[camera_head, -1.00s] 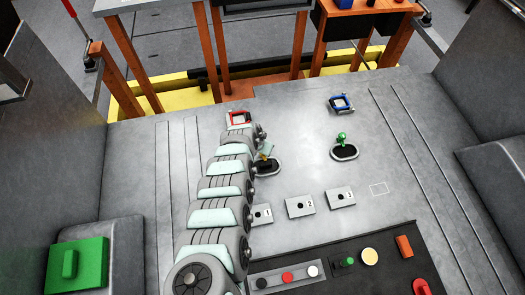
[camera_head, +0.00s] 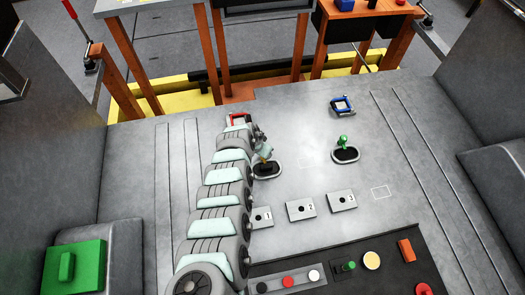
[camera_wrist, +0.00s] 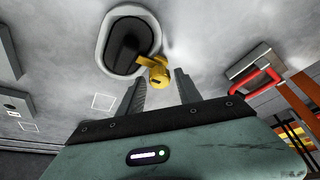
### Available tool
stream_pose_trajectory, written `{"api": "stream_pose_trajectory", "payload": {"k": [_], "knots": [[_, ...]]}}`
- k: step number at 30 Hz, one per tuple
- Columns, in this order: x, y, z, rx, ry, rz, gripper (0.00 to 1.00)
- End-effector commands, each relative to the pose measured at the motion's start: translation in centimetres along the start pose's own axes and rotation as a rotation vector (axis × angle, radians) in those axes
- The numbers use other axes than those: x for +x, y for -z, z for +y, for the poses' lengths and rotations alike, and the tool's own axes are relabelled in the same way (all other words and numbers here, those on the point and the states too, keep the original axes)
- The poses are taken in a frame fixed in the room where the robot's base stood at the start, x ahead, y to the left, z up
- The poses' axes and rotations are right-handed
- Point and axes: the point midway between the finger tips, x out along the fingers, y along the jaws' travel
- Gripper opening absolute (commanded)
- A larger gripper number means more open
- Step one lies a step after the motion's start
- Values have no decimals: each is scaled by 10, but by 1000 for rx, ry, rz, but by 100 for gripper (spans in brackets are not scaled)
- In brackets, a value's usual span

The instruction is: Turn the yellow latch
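The yellow latch (camera_wrist: 158,72) has a short arm and a round knob and is mounted on a black oval base (camera_wrist: 128,42) with a pale rim. In the wrist view, my gripper (camera_wrist: 157,84) is open. Its two dark fingers are apart, one on each side below the knob, and the knob shows at the gap between their tips. I cannot tell whether either finger touches it. In the head view, the latch base (camera_head: 267,170) is just right of my arm, and my gripper (camera_head: 263,152) is above it, mostly hiding the yellow part.
A similar green latch (camera_head: 344,142) stands to the right. A red-framed handle (camera_head: 238,119) and a blue-framed handle (camera_head: 341,105) are farther back. Numbered plates (camera_head: 301,209) and a dark panel of buttons (camera_head: 333,278) lie in front. The grey surface between is clear.

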Motion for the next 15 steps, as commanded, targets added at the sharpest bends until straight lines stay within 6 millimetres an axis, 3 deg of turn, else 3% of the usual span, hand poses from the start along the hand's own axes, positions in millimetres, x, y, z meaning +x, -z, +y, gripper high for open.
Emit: {"api": "stream_pose_trajectory", "payload": {"k": [10,15], "knots": [[-2,0,0,-1,0,0,48],[-19,2,-2,-2,1,1,48]]}}
